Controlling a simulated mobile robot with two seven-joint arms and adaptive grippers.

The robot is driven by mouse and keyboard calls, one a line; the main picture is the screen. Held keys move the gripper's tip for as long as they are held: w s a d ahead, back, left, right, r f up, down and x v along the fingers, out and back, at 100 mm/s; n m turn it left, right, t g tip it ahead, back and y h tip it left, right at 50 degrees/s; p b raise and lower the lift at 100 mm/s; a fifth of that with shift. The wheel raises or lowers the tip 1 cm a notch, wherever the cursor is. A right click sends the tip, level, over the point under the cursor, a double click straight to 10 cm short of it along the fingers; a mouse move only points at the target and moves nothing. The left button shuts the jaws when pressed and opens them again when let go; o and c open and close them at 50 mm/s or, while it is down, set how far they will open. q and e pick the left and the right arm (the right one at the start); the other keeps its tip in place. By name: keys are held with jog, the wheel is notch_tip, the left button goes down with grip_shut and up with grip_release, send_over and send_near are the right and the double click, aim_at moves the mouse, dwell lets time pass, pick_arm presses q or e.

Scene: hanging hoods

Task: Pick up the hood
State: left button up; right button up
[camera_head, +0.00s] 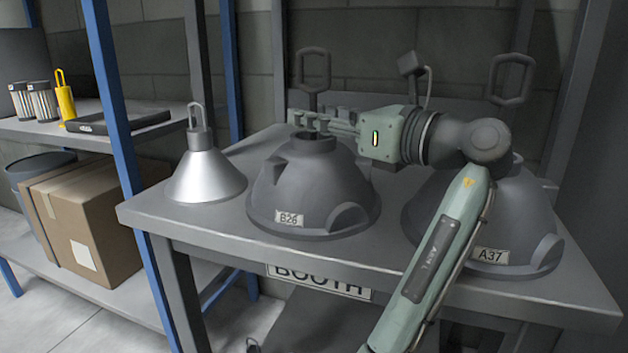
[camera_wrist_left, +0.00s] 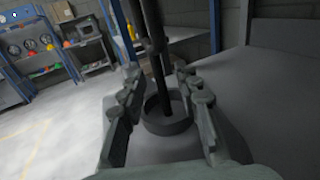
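A dark grey dome hood labelled B26 (camera_head: 300,195) stands on the grey table, with a stem and a loop handle (camera_head: 313,68) above it. My left gripper (camera_head: 308,121) points left at the hood's neck, below the loop. In the left wrist view my gripper (camera_wrist_left: 160,85) is open, with its fingers on either side of the dark stem (camera_wrist_left: 163,70) and gaps beside it. The collar (camera_wrist_left: 168,117) shows below the fingers. A second dark hood labelled A37 (camera_head: 530,225) stands at the right, partly behind my arm. My right gripper is not in view.
A smaller silver cone hood (camera_head: 205,175) with a loop handle stands left of B26. A blue-post shelf at the left holds a cardboard box (camera_head: 88,220), a dark tray (camera_head: 120,122) and a yellow item (camera_head: 65,98).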

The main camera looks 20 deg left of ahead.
pick_arm(q)
jog(key=shift+w+a, duration=0.15)
jog(key=shift+a, duration=0.1)
jog(key=shift+c, duration=0.6)
grip_shut()
jog(key=shift+r, duration=0.1)
